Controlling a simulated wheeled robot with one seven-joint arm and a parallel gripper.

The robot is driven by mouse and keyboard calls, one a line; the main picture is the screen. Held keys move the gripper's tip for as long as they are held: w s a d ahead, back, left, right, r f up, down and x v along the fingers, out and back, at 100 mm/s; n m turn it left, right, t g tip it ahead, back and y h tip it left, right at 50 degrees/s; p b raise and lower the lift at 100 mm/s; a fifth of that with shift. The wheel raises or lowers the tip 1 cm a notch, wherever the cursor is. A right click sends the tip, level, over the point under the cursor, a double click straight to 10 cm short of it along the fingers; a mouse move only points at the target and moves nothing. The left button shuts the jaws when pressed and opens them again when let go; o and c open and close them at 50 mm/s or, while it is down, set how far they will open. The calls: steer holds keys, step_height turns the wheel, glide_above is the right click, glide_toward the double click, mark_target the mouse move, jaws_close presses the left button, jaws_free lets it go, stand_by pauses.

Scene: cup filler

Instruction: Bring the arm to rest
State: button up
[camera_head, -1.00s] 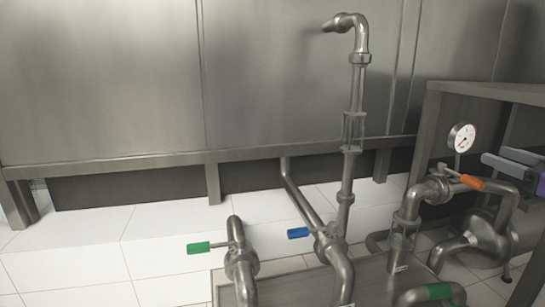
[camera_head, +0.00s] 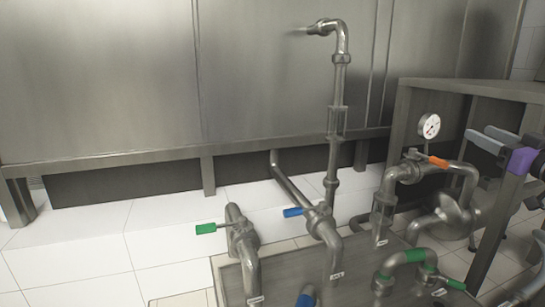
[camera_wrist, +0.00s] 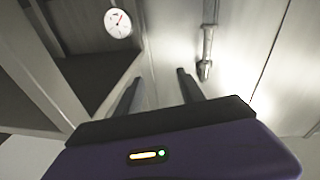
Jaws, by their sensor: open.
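My gripper (camera_head: 491,137) is at the right of the head view, with grey fingers and a purple body. It is raised in front of the metal frame, to the right of the gauge. In the wrist view its two dark fingers (camera_wrist: 159,78) stand apart with nothing between them. The arm behind it runs down the right edge of the head view and is partly cut off.
A round gauge (camera_head: 429,126) and an orange-handled valve (camera_head: 438,162) are left of my gripper. Green (camera_head: 206,228) and blue (camera_head: 293,212) valve handles sit on pipes further left. A metal frame (camera_head: 470,86) stands close by. White floor tiles (camera_head: 75,235) are clear at left.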

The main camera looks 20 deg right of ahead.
steer(key=s+a+f+m+g+h+b, duration=0.1)
steer(key=s+a+f+m+h, duration=0.25)
steer(key=a+f, duration=0.85)
steer(key=s+a+f+m+g+h+b, duration=0.1)
steer(key=s+a+f+m+h, duration=0.25)
steer(key=a+f, duration=0.8)
steer(key=s+a+f+n+y+b, duration=0.1)
steer(key=s+a+f+n+y, duration=0.1)
steer(key=s+a+f, duration=0.3)
steer(key=s+a+f+n+g+y+b, duration=0.1)
steer(key=s+a+f+n+y, duration=0.2)
steer(key=s+a, duration=0.7)
steer(key=s+a+f+n+y+b, duration=0.1)
steer(key=s+a+f+n+y, duration=0.2)
steer(key=s+a+f+y, duration=0.3)
steer(key=s+a+f, duration=0.2)
steer(key=a+f, duration=0.1)
steer(key=a, duration=0.2)
steer(key=shift+s+a+g, duration=0.3)
steer(key=shift+g, duration=0.1)
steer(key=shift+f, duration=0.1)
